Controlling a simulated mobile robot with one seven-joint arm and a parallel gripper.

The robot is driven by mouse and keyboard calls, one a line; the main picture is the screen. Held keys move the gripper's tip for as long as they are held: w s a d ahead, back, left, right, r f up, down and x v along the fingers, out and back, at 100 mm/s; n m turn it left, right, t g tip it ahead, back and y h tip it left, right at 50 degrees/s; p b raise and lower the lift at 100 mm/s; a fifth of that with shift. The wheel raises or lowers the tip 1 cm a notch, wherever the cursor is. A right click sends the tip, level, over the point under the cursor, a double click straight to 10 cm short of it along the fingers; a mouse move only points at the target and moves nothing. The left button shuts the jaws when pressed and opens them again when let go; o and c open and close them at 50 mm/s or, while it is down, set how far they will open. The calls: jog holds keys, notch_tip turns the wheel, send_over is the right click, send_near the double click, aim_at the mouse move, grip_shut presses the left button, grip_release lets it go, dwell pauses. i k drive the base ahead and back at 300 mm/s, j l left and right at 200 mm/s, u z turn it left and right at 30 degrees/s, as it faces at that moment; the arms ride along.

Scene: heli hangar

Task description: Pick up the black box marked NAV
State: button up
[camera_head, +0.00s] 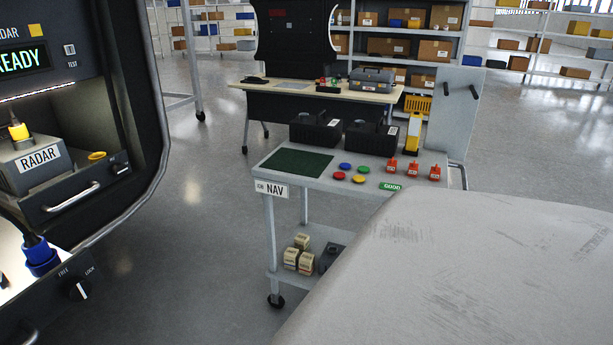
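Two black boxes stand side by side at the back of a grey cart (330,181), the left black box (314,131) and the right black box (371,138). I cannot read a NAV mark on either. The word NAV shows on a white label (271,190) on the cart's front left corner. A dark box (330,257), partly hidden, sits on the cart's lower shelf; its marking is not readable. My gripper is not in view.
A dark green mat (297,161), several coloured discs (339,176), red tagged pieces (408,169) and a yellow device (413,133) are on the cart. A large scuffed grey surface (480,270) blocks the lower right. An equipment rack (125,130) with a RADAR unit (38,160) stands left.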

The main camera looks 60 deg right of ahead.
aim_at(305, 128)
jog(key=z, duration=1.5)
jog(key=i+l+z, duration=0.1)
jog(key=i+l, duration=0.3)
